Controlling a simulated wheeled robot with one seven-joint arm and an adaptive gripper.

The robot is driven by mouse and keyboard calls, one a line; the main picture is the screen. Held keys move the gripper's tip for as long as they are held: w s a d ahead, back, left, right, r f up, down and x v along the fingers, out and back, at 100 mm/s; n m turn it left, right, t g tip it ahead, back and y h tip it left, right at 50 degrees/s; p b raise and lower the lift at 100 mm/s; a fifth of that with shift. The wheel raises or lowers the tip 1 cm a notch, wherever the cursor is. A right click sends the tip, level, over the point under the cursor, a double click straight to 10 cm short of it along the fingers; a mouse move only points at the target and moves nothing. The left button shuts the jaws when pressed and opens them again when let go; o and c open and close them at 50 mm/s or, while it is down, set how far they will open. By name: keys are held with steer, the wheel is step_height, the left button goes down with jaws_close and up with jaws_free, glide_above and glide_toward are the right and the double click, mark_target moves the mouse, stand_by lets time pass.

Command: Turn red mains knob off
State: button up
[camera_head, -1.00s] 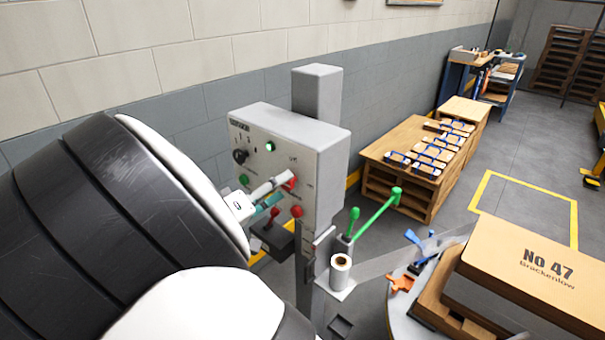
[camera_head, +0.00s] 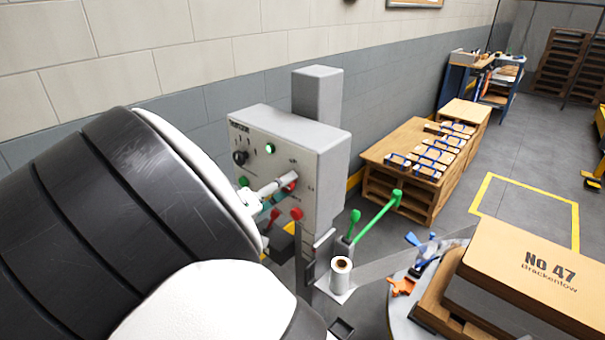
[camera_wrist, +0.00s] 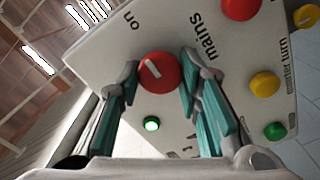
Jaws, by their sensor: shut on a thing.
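The red mains knob (camera_wrist: 158,72) is on the face of the grey control box (camera_head: 292,135). In the wrist view it sits between my two fingertips, with a pale pointer line slanting across it. The word "mains" is printed to its right and "on" to its upper left. My gripper (camera_wrist: 160,82) is shut on the knob, one finger on each side. In the head view my gripper (camera_head: 284,184) reaches the box face from the left, and the knob is mostly hidden behind the fingers.
A green lamp (camera_wrist: 151,124) glows on the box. Other buttons, including a red one (camera_head: 296,214) and a black selector (camera_head: 240,157), are close by. A boxed stack (camera_head: 525,255) is at lower right.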

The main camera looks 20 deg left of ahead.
steer(key=shift+n, duration=0.3)
steer(key=n+p, duration=0.3)
steer(key=n, duration=1.4)
steer(key=shift+f, duration=0.2)
stand_by(0.4)
steer(key=o, duration=1.2)
steer(key=v, duration=1.2)
